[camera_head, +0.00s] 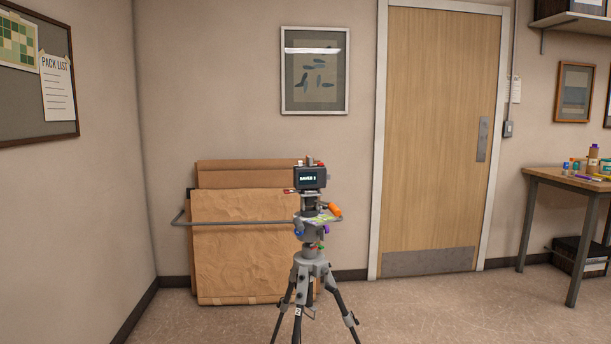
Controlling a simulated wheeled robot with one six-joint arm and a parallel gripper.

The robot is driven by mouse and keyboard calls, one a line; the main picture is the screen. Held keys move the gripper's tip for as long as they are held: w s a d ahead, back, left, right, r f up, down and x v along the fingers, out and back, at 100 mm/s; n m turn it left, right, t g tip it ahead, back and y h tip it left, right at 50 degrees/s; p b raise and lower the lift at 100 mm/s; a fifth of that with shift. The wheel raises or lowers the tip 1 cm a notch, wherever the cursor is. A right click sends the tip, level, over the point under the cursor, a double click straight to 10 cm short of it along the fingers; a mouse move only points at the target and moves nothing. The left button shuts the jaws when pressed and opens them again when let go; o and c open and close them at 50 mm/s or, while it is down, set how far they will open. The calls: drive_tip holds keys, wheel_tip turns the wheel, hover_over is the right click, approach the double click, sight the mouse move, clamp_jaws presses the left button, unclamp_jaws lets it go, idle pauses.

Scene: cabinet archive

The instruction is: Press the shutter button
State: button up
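A small dark camera (311,178) sits upright on top of a grey tripod (311,272) in the middle of the head view. Its lit screen faces me and reads "SAVED 1". Small parts stick up along the camera's top, some of them reddish; they are too small to tell which one is the shutter button. Orange, green, blue and purple parts show on the tripod head below the camera. My gripper is not in view, so I cannot see where it is relative to the camera.
Wrapped brown panels (238,245) lean on the back wall, with a thin grey rail (235,223) across them. A wooden door (436,120) is behind to the right. A table (560,181) with bottles stands at far right. The floor (430,310) between tripod and table is clear.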

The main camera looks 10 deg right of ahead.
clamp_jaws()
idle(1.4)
